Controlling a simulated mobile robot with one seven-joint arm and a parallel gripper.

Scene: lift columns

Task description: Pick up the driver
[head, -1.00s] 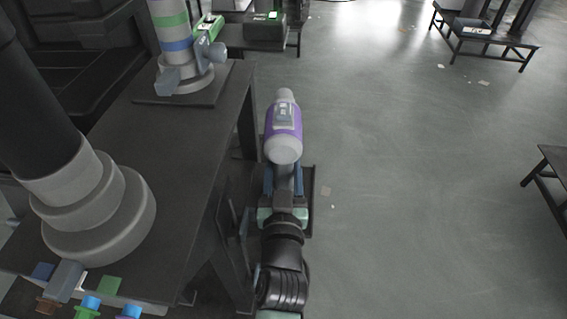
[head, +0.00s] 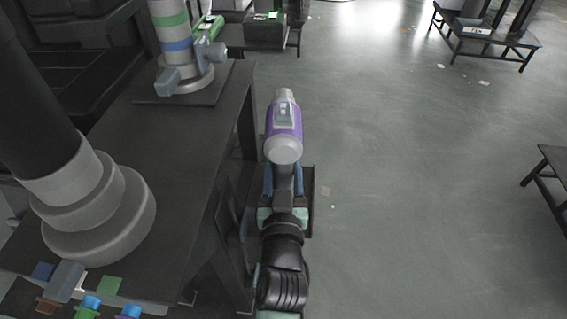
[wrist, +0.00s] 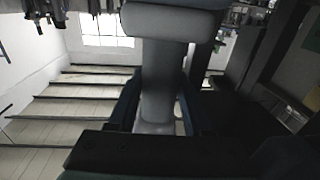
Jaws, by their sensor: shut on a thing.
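The driver (head: 284,131) is a grey tool with a purple band around its body. It shows in the middle of the head view, held in the air to the right of the dark table. My gripper (head: 283,182) is shut on its grey handle, with a blue finger on each side. In the wrist view the driver's pale handle (wrist: 158,85) stands between the two dark fingers of my gripper (wrist: 160,110), and its wider grey body fills the top middle.
The dark table (head: 165,140) is close at left, bearing a grey column (head: 100,225) and a banded column (head: 175,45). Coloured connectors (head: 90,303) sit at its near end. Open floor (head: 420,180) lies right, with low dark tables (head: 490,40) at the far right.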

